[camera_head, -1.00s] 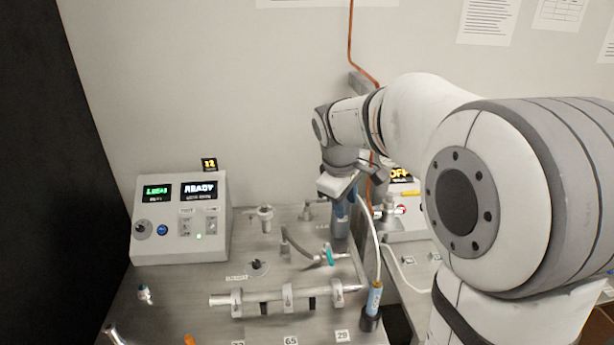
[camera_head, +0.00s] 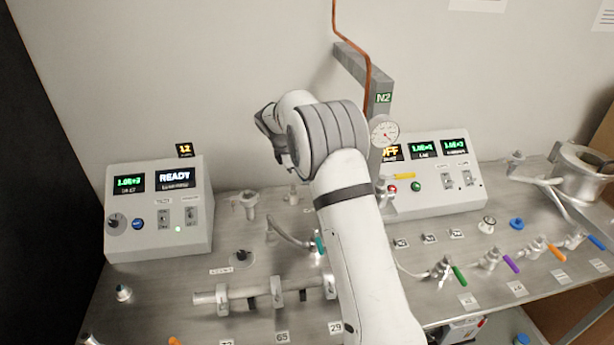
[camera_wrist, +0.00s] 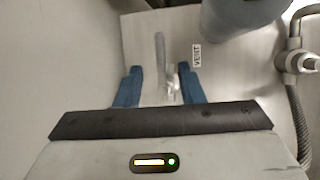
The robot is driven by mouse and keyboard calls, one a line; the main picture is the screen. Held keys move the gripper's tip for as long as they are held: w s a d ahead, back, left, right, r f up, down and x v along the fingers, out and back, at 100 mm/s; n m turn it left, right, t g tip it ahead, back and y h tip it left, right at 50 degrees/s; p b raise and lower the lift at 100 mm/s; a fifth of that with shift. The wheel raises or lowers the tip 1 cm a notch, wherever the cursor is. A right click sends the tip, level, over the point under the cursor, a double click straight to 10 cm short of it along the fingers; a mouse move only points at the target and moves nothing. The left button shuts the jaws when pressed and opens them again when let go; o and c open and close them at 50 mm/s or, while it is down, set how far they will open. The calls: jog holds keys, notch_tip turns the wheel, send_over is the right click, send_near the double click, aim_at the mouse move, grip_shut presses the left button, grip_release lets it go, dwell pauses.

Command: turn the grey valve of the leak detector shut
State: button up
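In the wrist view my gripper (camera_wrist: 160,72) is open, its two blue fingers apart. A grey bar-shaped handle (camera_wrist: 160,47) lies ahead between the fingertips, with a small silver fitting (camera_wrist: 172,84) below it. Neither finger visibly touches the handle. A label reading VENT (camera_wrist: 197,55) is to the right of the handle. The leak detector (camera_head: 160,208) is the grey console at left in the head view, its display reading READY. In the head view my arm hides the gripper's fingers and most of the area under it.
A horizontal metal pipe (camera_head: 262,292) lies at the front. A second console (camera_head: 430,180) stands right of my arm.

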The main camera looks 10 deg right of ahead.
jog(key=x, duration=0.4)
jog(key=shift+d+f+p, duration=0.25)
jog(key=shift+f+p, duration=0.1)
jog(key=shift+p, duration=0.05)
grip_shut()
jog(key=shift+a, duration=0.1)
